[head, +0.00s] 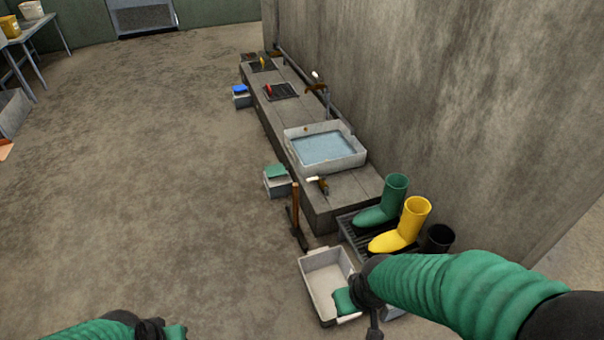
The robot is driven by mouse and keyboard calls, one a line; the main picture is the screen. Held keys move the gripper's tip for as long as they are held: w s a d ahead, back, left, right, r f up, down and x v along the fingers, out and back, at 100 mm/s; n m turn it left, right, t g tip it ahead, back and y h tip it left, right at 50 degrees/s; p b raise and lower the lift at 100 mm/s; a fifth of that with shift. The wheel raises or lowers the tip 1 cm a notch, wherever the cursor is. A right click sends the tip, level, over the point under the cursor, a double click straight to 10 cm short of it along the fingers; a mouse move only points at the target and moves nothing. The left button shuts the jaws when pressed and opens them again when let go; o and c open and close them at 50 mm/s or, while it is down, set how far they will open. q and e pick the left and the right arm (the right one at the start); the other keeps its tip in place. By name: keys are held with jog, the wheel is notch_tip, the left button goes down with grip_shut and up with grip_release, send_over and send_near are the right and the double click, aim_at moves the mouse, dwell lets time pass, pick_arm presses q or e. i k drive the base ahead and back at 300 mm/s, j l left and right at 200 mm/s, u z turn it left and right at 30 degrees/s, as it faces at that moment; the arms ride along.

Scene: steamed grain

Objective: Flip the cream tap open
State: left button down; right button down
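Two brass taps with pale, cream-looking handles show in the head view. One (317,181) is on the front side of the stone bench, just below the white basin; its handle points left. The other (317,82) is on the upright pipe behind the basin. I cannot tell from their colour which is the cream one. My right gripper (357,304) is over the white tub, below and right of the front tap and well apart from it. My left gripper (164,331) is at the bottom edge, partly cut off, far from both taps. The finger openings are unclear.
A white basin (297,141) of water sits on the stone bench (350,190). Green (385,203), yellow (404,225) and black (438,238) boots stand on a dark rack. A wooden-handled tool (296,213) stands beside a grey tub (314,262).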

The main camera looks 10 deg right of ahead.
aim_at(323, 176)
jog(key=i+j+z, duration=0.1)
jog(key=i+j, duration=0.2)
jog(key=i+j+z, duration=0.1)
jog(key=i+j, duration=0.15)
jog(key=j, duration=0.25)
jog(key=i+j+z, duration=0.1)
jog(key=i+j, duration=0.15)
jog(key=j, duration=0.2)
jog(key=i+j+z, duration=0.1)
jog(key=i, duration=0.4)
jog(key=i+j+z, duration=0.1)
jog(key=i, duration=0.35)
jog(key=i+j+z, duration=0.1)
jog(key=i, duration=0.4)
jog(key=i+j+z, duration=0.1)
jog(key=i+j, duration=0.2)
jog(key=i, duration=0.55)
jog(key=l, duration=0.1)
